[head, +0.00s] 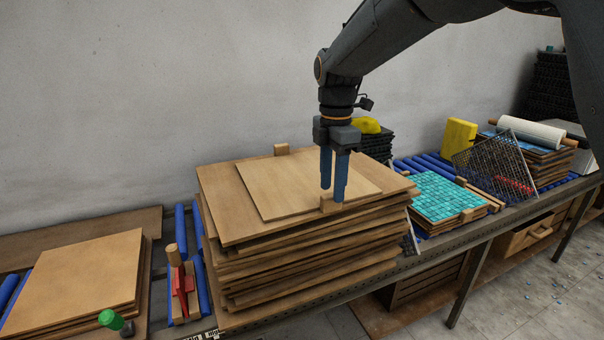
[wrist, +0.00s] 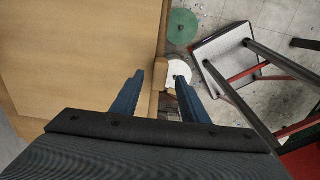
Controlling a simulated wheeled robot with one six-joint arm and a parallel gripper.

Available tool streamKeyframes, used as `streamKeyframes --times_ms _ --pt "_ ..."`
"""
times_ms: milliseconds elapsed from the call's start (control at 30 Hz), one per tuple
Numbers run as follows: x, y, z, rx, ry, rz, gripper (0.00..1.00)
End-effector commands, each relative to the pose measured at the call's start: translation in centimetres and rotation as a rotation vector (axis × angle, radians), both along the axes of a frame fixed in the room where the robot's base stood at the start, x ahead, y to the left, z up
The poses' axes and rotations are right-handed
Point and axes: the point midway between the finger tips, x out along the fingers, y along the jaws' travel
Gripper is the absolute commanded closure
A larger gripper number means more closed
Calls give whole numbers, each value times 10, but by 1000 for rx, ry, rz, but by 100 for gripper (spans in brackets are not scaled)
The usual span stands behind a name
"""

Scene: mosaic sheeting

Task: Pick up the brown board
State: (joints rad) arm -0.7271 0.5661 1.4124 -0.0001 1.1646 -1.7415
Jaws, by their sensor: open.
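A tall stack of brown boards (head: 225,225) stands in the middle of the bench in the head view. A smaller, lighter brown board (head: 285,190) lies flat on its top. A wooden block (head: 325,206) sits at the stack's front edge, and another (head: 281,149) at the back edge. My gripper (head: 333,195) points down at the front edge with its blue fingers apart and nothing held. In the wrist view the fingers (wrist: 158,80) stand either side of the front wooden block (wrist: 160,72), beside a brown board surface (wrist: 75,60). I cannot tell whether they touch it.
A lower board stack (head: 80,275) lies at left, near a red clamp-like tool (head: 180,283) and a green-topped item (head: 111,319). Turquoise mosaic sheets (head: 440,195), a tilted mesh panel (head: 497,158) and a yellow block (head: 458,140) are at right. The floor lies beyond the front edge.

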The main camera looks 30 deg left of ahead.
Motion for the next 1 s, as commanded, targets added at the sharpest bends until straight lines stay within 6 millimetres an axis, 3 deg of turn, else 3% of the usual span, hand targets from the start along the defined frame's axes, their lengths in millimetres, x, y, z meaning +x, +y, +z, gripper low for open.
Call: streamKeyframes --times_ms 200,433,467,700,1000 --pt "-1 0 -21 0 0 -1 59" --pt "0 0 -24 2 -1 -2 59" --pt "0 0 -24 2 -1 -2 61" --pt "0 -1 -23 2 -1 -2 100" --pt "0 -1 -23 2 -1 -3 100"
